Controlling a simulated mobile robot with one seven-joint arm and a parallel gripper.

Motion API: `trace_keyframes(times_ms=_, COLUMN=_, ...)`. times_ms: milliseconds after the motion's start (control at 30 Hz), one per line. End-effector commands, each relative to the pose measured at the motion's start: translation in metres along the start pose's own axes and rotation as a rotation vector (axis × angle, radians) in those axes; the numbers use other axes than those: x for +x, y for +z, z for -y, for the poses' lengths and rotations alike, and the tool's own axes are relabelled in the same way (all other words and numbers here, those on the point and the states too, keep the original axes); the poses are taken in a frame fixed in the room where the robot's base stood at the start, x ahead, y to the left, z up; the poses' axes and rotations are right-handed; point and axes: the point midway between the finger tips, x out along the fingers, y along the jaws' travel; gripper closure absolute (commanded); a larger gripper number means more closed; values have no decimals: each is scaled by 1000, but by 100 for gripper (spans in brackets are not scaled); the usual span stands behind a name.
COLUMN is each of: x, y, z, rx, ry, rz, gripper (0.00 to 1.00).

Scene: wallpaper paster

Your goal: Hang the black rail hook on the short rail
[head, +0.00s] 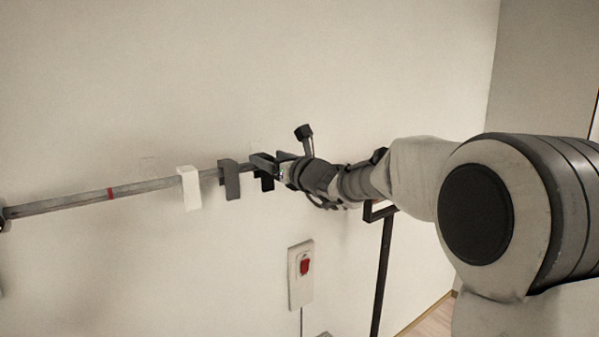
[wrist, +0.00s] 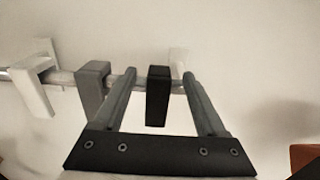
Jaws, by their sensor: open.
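The black rail hook (wrist: 158,100) hangs on a metal rail (head: 145,188) on the wall, near the rail's right end. It also shows in the head view (head: 265,184), partly covered by my gripper. My gripper (wrist: 158,77) is open, with one finger on each side of the black hook and a gap on both sides. In the head view my gripper (head: 264,164) reaches the rail from the right. I cannot pick out a separate short rail for certain.
A dark grey hook (head: 230,181) and a white hook (head: 190,188) hang left of the black hook. The rail bears a red mark (head: 110,194). Below is a wall plate with a red part (head: 303,266). A black post (head: 381,275) stands under my arm.

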Motion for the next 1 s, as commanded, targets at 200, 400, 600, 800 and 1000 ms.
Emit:
trace_keyframes(times_ms=200, x=-45, y=0, z=0, rx=-3, ry=-2, rz=1, gripper=26)
trace_keyframes(times_ms=400, x=-87, y=0, z=0, rx=-3, ry=-3, rz=1, gripper=26)
trace_keyframes(times_ms=600, x=-123, y=0, z=0, rx=-2, ry=-1, rz=1, gripper=26)
trace_keyframes(times_ms=800, x=-143, y=0, z=0, rx=-2, ry=0, rz=1, gripper=26)
trace_keyframes(times_ms=1000, x=-147, y=0, z=0, rx=0, ry=1, rz=0, gripper=26)
